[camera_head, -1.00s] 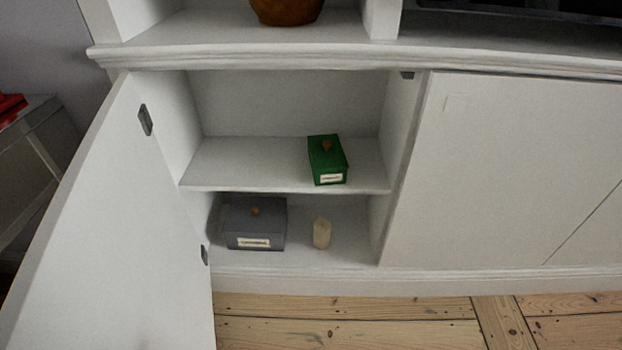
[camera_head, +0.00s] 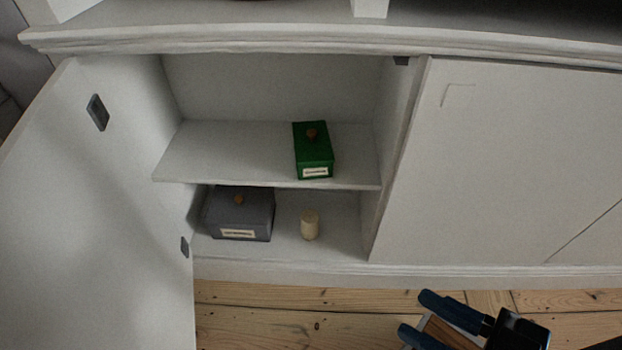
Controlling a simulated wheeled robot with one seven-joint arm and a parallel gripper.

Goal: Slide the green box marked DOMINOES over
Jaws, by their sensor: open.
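The green box (camera_head: 313,151) with a brown knob on its lid and a white label sits on the upper shelf (camera_head: 225,152) of the open cabinet, right of the shelf's middle. The label's lettering is too small to read. My gripper (camera_head: 427,316) is at the bottom right, over the floorboards in front of the cabinet, below and to the right of the box. Its two blue fingers point left and are spread apart with nothing between them. It is well clear of the box.
On the lower shelf stand a grey labelled box (camera_head: 240,212) and a cream cylinder (camera_head: 310,225). The open cabinet door (camera_head: 95,220) fills the left side. A closed white panel (camera_head: 510,160) lies to the right. The upper shelf is bare left of the green box.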

